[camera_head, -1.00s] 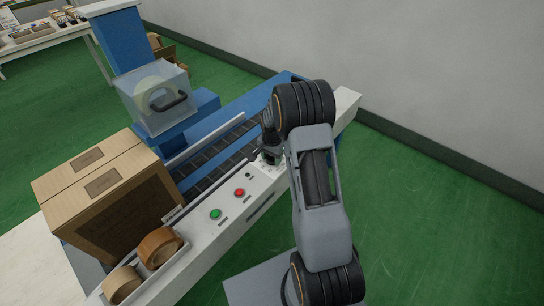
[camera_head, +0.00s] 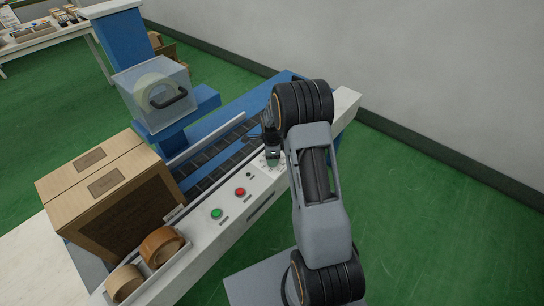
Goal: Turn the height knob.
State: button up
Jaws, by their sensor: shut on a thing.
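The white control panel (camera_head: 230,225) runs along the near side of the blue machine. It carries a green button (camera_head: 216,213), a red button (camera_head: 240,192) and a small dark round control (camera_head: 250,174). My gripper (camera_head: 273,158) points down at the panel's upper right end, past the red button. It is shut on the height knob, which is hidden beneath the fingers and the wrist. The fingers show only small and dark beside my arm.
A closed cardboard box (camera_head: 108,195) stands on the machine's left end. Tape rolls (camera_head: 162,246) sit in a tray at the panel's near end. A clear guard box (camera_head: 155,90) with a black handle hangs over the roller bed (camera_head: 212,165). A wall rises behind.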

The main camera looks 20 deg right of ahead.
jog(key=shift+w+d+m, duration=0.1)
jog(key=shift+m, duration=2.1)
jog(key=o, duration=0.9)
jog(key=shift+o, duration=0.2)
notch_tip(320, 180, up, 14)
jog(key=p, duration=0.2)
jog(key=shift+f, duration=0.1)
